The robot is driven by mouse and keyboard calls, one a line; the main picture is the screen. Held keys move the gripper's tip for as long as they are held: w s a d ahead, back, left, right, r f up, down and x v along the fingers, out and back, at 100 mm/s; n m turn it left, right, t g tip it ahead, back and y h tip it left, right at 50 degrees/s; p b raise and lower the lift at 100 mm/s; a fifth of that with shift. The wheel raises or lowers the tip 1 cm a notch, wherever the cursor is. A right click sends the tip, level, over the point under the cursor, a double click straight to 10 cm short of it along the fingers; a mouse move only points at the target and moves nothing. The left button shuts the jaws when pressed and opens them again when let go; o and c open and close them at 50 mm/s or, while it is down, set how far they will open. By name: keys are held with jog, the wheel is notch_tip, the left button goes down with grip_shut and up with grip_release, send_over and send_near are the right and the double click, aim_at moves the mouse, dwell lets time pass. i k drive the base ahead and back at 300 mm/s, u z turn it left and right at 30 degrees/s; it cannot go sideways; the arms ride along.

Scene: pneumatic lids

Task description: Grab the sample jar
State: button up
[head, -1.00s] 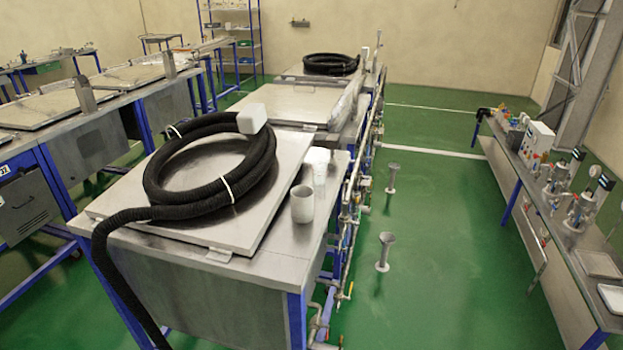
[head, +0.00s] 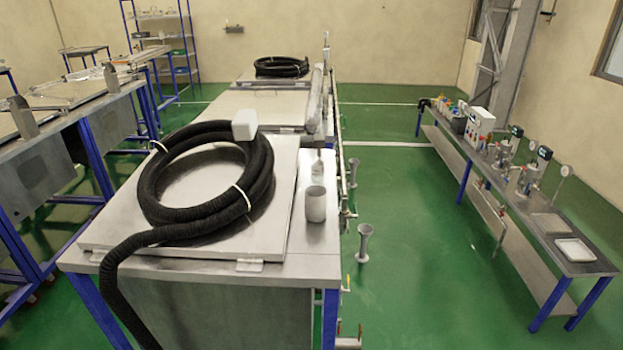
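A plain grey-white cup-shaped jar (head: 316,204) stands upright on the right rim of the near steel tank (head: 318,237), beside the tank's lid. It looks open at the top; its contents cannot be seen. A smaller pale, partly see-through object (head: 318,168) stands just behind it, too unclear to name. I cannot tell for sure which of these is the sample jar. My gripper is not in view.
A coiled black hose (head: 258,185) lies on the tank lid (head: 110,225), with a white block (head: 245,123) on it. Pipes and two grey funnel-like stands (head: 363,243) are right of the tanks. Green floor (head: 430,270) is clear up to the right bench (head: 548,232).

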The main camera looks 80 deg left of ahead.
aim_at(317, 172)
jog(key=z, duration=0.2)
jog(key=k, duration=0.45)
jog(key=u, duration=2.75)
jog(key=i, duration=0.5)
jog(key=u, duration=0.05)
jog(key=k, duration=0.1)
jog(key=z, duration=0.05)
